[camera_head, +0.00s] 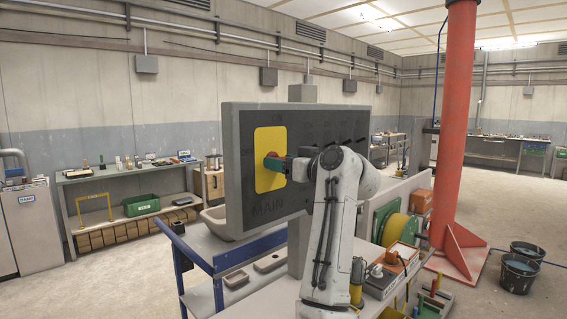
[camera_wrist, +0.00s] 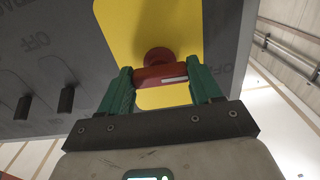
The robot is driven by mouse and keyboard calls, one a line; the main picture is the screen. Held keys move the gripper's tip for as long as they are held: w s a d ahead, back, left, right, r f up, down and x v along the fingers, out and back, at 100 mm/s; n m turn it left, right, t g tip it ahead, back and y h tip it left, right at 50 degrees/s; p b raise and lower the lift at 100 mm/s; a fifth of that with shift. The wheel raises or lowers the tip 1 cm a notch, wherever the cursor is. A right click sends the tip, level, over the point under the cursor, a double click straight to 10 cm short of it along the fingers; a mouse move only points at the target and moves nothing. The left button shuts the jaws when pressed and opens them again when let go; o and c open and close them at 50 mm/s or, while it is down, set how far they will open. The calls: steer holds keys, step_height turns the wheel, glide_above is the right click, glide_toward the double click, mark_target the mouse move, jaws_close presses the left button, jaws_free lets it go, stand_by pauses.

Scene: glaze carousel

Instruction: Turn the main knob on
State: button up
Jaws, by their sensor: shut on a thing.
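The main knob is red and sits on a yellow plate (camera_head: 270,138) on a grey panel (camera_head: 238,205) marked MAIN. In the head view the knob (camera_head: 271,160) shows just left of my gripper (camera_head: 276,168), partly covered by it. In the wrist view the red knob (camera_wrist: 160,72) has a crossbar with a pale stripe, against the yellow plate (camera_wrist: 185,30). My gripper (camera_wrist: 163,82) has its green fingers on either end of the crossbar, shut on it. The lettering "ON" stands above the yellow plate, and "OFF" shows to its left, partly hard to read.
More small black switches (camera_wrist: 66,99) sit on the same panel beside the knob. A blue-framed cart (camera_head: 215,262) stands below the panel. A red column (camera_head: 457,120) and two buckets (camera_head: 518,272) are at the right. Open floor lies at the left.

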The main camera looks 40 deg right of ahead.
steer(key=m+p, duration=0.5)
steer(key=m, duration=0.6)
steer(key=shift+p, duration=0.35)
steer(key=shift+m, duration=0.4)
steer(key=o, duration=1.1)
steer(key=shift+c, duration=0.2)
steer(key=s+b, duration=0.3)
steer(key=s, duration=0.7)
steer(key=shift+s+d, duration=0.2)
steer(key=shift+s, duration=0.2)
